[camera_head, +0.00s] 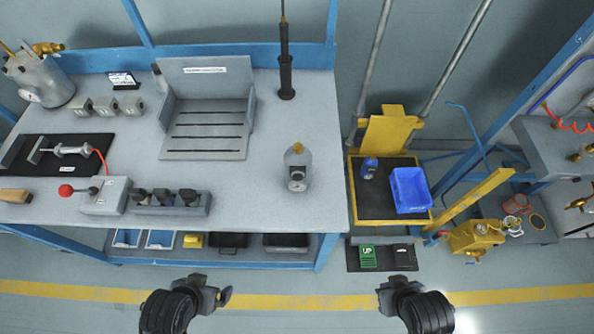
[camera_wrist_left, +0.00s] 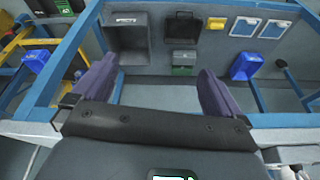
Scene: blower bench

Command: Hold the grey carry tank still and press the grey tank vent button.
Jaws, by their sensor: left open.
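A grey tank (camera_head: 38,82) with a round gauge and brass fittings stands at the back left of the bench in the head view. A smaller grey vessel (camera_head: 297,170) with a brass top and a gauge stands near the bench's right side. I cannot make out a vent button on either. My left gripper (camera_head: 222,296) is in front of the bench, away from both. The left wrist view shows its two fingers wide apart with nothing between them (camera_wrist_left: 157,92). My right gripper (camera_head: 388,291) is also in front of the bench, apart from everything; its opening is unclear.
The grey bench (camera_head: 255,215) holds a slotted stand (camera_head: 205,130), small grey boxes, a red-knobbed lever box (camera_head: 105,195) and a black upright tool (camera_head: 286,65). A yellow cart (camera_head: 385,130) with a blue bin (camera_head: 410,190) stands right of the bench. The bench around the smaller vessel is clear.

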